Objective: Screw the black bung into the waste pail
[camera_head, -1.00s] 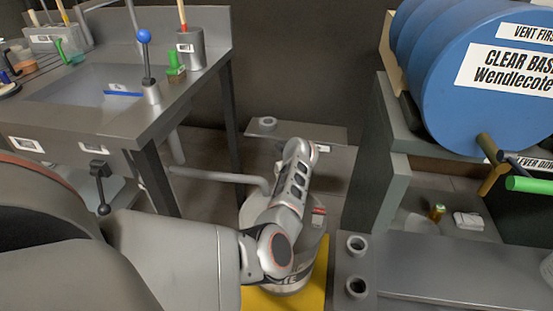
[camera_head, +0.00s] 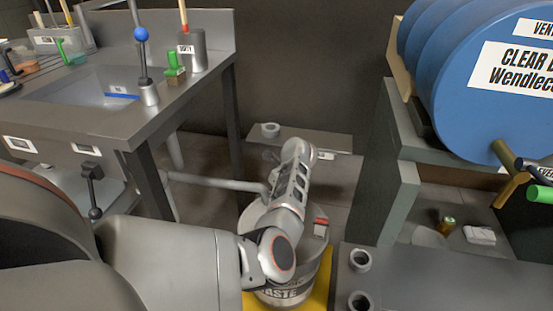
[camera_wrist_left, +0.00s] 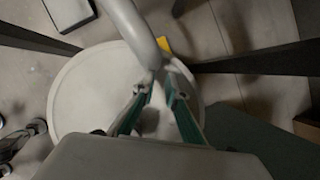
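The waste pail (camera_head: 290,292) stands on the floor on a yellow base, mostly behind my left arm. Its label reads WASTE. Its pale round lid shows in the left wrist view (camera_wrist_left: 80,90). My left gripper (camera_wrist_left: 163,90) is over the lid, its green-sided fingers apart with a pale surface visible between them. In the head view the gripper is hidden by my arm. I cannot make out the black bung in either view. My right gripper is in neither view.
A grey pipe (camera_head: 215,182) runs from under the sink bench (camera_head: 120,125) to my left arm; a pipe also shows close to the fingertips in the wrist view (camera_wrist_left: 134,25). A small red part (camera_head: 321,221) sits at the pail's top. Blue drums (camera_head: 475,110) lie at right.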

